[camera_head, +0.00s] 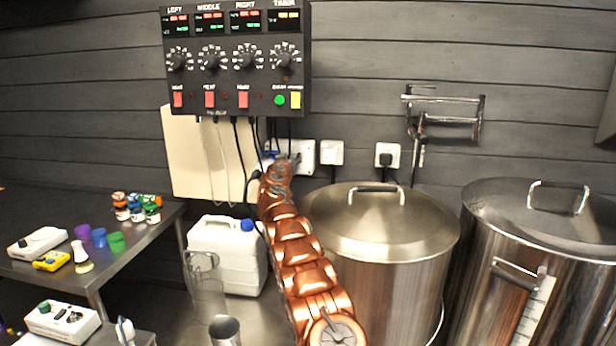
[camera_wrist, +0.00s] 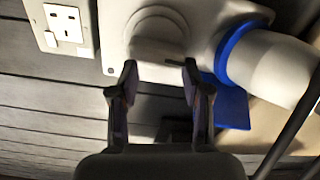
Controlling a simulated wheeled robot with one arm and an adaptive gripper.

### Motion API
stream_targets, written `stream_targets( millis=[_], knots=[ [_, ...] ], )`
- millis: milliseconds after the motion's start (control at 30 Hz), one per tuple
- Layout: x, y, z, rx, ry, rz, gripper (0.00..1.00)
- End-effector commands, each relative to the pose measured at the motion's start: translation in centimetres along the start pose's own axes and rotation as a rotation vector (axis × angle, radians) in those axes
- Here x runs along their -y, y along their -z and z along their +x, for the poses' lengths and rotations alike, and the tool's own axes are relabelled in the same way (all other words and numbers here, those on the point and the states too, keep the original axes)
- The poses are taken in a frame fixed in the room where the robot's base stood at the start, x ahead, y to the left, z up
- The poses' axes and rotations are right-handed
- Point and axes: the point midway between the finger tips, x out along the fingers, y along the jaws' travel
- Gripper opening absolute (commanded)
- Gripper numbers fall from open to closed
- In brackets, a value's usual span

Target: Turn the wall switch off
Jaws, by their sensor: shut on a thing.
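The wall switch is a white box (camera_wrist: 118,30) with a round grey-white knob (camera_wrist: 160,32) in the wrist view. The two dark fingers of my gripper (camera_wrist: 160,70) stand on either side of the knob's lower edge and are shut on it. In the head view my gripper (camera_head: 284,162) reaches the wall below the control panel. It covers the left part of the switch box (camera_head: 304,152), and the knob is hidden there.
A control panel (camera_head: 236,60) with hanging cables is above. Steel kettles (camera_head: 382,230) and a white canister (camera_head: 228,262) stand close to my arm.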

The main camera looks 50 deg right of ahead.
Motion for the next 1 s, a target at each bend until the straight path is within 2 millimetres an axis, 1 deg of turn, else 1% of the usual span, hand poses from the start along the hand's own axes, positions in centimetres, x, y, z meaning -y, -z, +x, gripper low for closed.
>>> stream_targets(
  millis=[33, 367, 400, 600, 767, 867, 1000],
  knots=[
    [-0.9, 0.2, 0.2, 0.001, -0.01, 0.027, 0.41],
    [-1.3, 0.2, 0.2, 0.0, -0.011, 0.227, 0.41],
    [-1.3, 0.0, 0.1, 0.0, -0.011, 0.243, 0.41],
    [-0.9, 0.1, -1.4, -0.005, -0.003, 0.242, 0.41],
    [-0.7, -0.4, -2.6, -0.001, -0.004, 0.234, 0.41],
    [-0.7, 0.1, -3.3, -0.005, -0.002, 0.236, 0.41],
    [-0.6, 0.0, -4.3, -0.003, -0.001, 0.237, 0.41]
  ],
)
